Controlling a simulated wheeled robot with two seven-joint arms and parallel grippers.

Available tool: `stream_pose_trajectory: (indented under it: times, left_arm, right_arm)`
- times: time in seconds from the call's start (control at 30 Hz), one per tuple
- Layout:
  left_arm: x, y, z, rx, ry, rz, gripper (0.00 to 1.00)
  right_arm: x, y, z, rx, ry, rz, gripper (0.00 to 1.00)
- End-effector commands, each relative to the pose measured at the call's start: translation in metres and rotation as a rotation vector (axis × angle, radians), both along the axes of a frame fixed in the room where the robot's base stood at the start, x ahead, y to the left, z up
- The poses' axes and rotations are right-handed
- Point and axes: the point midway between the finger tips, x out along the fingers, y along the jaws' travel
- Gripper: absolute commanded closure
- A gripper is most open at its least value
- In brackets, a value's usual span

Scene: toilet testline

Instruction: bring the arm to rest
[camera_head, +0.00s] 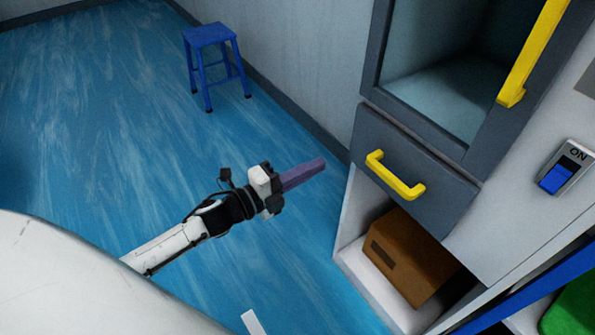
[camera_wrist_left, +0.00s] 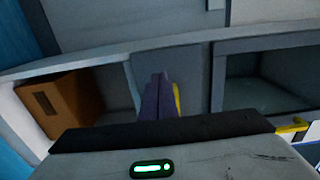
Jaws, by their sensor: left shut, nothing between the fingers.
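My left gripper (camera_head: 303,174) has purple fingers and reaches from the lower left over the blue floor in the head view. Its fingers lie together with nothing between them. It points toward the grey drawer (camera_head: 412,172) with a yellow handle (camera_head: 394,178), apart from it. In the left wrist view the shut purple fingers (camera_wrist_left: 158,97) stand in front of the cabinet and hide part of the drawer's yellow handle. My right gripper is not in view.
A brown box (camera_head: 410,256) sits in the open compartment under the drawer, and it also shows in the left wrist view (camera_wrist_left: 60,102). A glass-fronted door with a yellow handle (camera_head: 532,52) is above. A blue switch (camera_head: 556,179) is at right. A blue stool (camera_head: 212,62) stands behind; floor between is clear.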

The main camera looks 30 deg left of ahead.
Motion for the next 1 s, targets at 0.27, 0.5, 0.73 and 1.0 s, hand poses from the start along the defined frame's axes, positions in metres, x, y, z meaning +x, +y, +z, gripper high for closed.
stream_pose_trajectory:
  times: [0.27,0.5,0.73,1.0]
  left_arm:
    - [-0.027,0.014,0.0,0.001,0.0,-0.001,1.0]
    - [-0.031,0.013,-0.001,-0.021,0.018,0.008,1.0]
    - [-0.096,-0.008,-0.05,-0.544,0.487,0.285,1.0]
    - [-0.219,-0.051,-0.105,-1.152,1.053,0.698,1.0]
  right_arm:
    - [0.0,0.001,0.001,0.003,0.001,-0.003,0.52]
    - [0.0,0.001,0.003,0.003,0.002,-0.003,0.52]
    - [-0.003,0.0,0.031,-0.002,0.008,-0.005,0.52]
    - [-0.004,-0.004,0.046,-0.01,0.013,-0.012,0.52]
